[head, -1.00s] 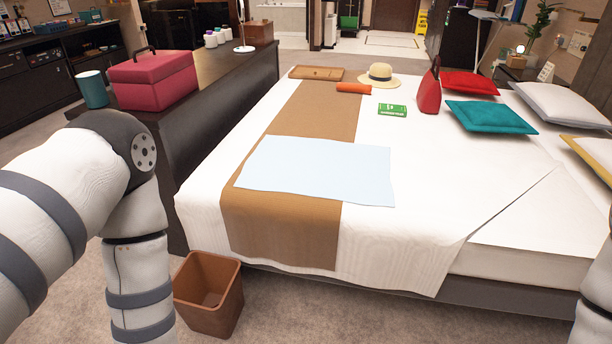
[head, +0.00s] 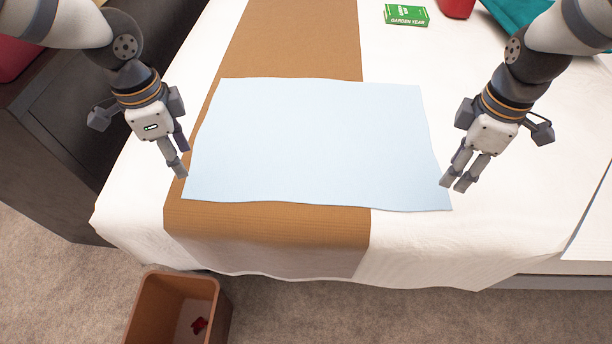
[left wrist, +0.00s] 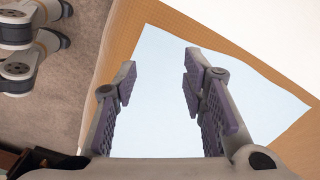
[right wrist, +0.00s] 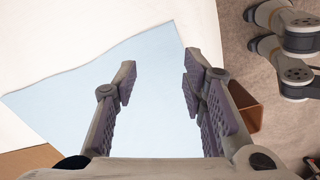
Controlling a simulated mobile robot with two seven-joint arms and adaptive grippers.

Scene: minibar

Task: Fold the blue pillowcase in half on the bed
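The light blue pillowcase (head: 310,145) lies flat and unfolded on the bed, partly over the brown runner (head: 270,222) and partly over the white cover. It also shows in the left wrist view (left wrist: 160,75) and the right wrist view (right wrist: 150,60). My left gripper (head: 183,172) is at the pillowcase's left edge, near its front left corner. My right gripper (head: 455,184) is by its front right corner. Both grippers are open with nothing between the fingers, as the left wrist view (left wrist: 158,75) and right wrist view (right wrist: 157,75) show. Contact with the cloth cannot be told.
A green box (head: 406,15) marked Garden Year lies on the bed behind the pillowcase. A brown bin (head: 150,310) with a small red thing inside stands on the floor in front. A dark cabinet (head: 75,130) stands left of the bed.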

